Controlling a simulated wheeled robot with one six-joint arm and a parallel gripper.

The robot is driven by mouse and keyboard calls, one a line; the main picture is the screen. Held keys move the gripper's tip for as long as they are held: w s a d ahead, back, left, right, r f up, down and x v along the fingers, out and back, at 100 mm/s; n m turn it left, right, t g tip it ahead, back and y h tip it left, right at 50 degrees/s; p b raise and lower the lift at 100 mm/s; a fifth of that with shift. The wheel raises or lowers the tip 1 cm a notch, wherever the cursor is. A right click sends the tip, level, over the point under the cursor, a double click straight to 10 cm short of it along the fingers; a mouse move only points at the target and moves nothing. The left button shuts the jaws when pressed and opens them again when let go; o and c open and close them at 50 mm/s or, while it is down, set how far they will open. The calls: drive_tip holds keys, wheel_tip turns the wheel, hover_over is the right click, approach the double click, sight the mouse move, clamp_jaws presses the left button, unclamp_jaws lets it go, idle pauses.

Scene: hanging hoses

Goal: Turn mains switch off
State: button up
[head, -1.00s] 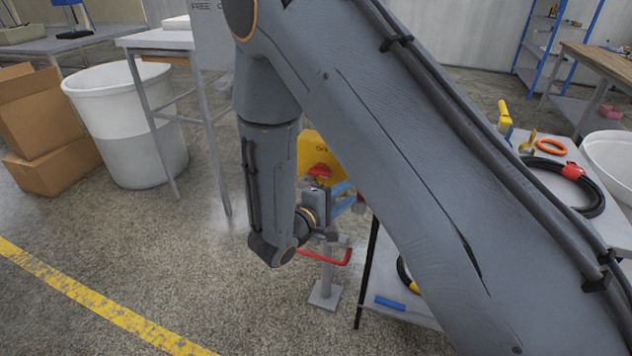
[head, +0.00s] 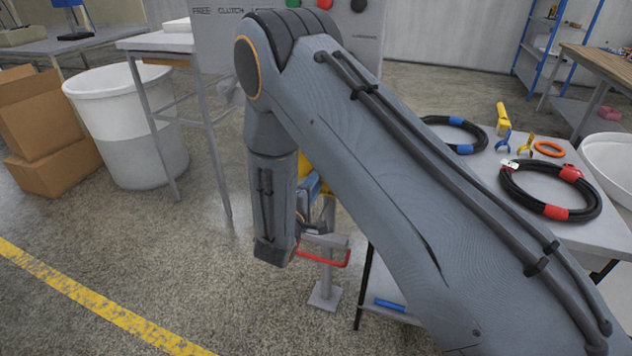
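The yellow switch box (head: 303,166) stands behind my arm. Only a thin yellow sliver of it shows, and its red knob is hidden now. My gripper (head: 315,188) is at the yellow box, mostly behind my forearm. Only a bit of blue finger shows, so I cannot tell whether it is open or shut, or whether it touches the knob. A grey post (head: 326,270) with a square foot stands below the box.
A grey table (head: 612,205) at right holds coiled black hoses (head: 550,190), an orange ring (head: 550,149) and small clamps. A grey panel (head: 222,40) with coloured buttons stands behind. A white bin (head: 130,125) and cardboard boxes (head: 40,130) are at left. Floor at front left is clear.

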drive_tip(key=shift+c, duration=0.5)
clamp_jaws()
drive_tip(key=shift+n, duration=0.3)
drive_tip(key=n+b, duration=0.3)
drive_tip(key=n, duration=1.4)
drive_tip(key=shift+n, duration=0.3)
